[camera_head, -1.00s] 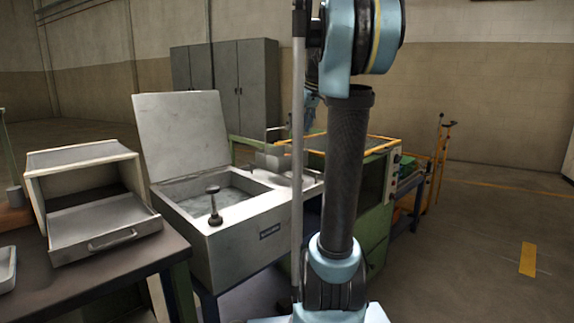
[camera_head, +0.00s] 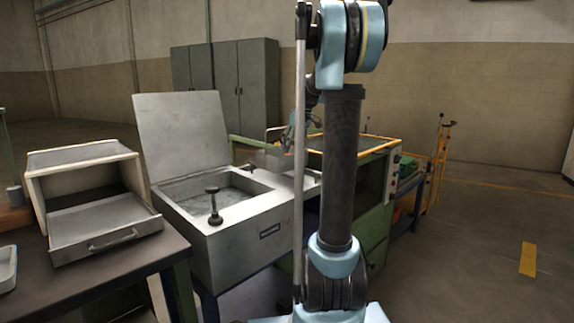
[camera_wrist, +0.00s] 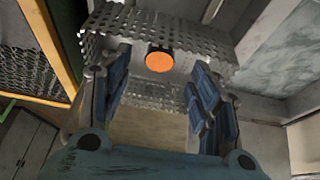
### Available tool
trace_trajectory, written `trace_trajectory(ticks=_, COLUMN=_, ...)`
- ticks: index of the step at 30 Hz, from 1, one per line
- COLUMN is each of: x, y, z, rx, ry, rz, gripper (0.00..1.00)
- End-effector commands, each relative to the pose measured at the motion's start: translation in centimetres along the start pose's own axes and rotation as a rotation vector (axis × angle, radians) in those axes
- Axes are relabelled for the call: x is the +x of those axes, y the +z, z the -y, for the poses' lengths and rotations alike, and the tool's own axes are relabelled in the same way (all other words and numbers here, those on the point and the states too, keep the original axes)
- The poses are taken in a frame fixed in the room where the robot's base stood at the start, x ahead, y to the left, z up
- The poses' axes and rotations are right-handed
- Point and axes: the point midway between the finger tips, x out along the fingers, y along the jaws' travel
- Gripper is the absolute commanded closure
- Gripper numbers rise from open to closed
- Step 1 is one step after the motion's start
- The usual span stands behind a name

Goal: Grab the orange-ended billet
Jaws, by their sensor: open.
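The billet (camera_wrist: 159,62) shows its round orange end in the wrist view, with a dark rim around it. It lies at a perforated metal basket or tray (camera_wrist: 200,45), and the rest of its length is hidden. My gripper (camera_wrist: 158,95) is open, its blue-padded fingers to the left and right of the billet's end and apart from it. In the head view my gripper (camera_head: 292,138) is small and partly hidden behind my arm, above the area between the open grey basin and the green machine.
The open grey basin (camera_head: 270,235) with its raised lid (camera_head: 180,135) stands left of my arm. The green machine with an orange-edged top (camera_head: 375,215) stands behind and right. A drawer box (camera_head: 85,180) sits on the left table. The floor at right is clear.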

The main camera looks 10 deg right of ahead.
Motion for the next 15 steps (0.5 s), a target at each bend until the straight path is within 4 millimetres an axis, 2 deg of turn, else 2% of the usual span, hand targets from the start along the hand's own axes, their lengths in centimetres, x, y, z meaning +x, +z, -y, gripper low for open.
trace_trajectory(ticks=5, x=0.9, y=0.0, z=0.0, rx=0.000, ry=0.000, rz=0.000, gripper=0.44)
trace_trajectory(ticks=15, x=5.3, y=-0.1, z=0.0, rx=0.000, ry=-0.001, rz=0.000, gripper=0.44)
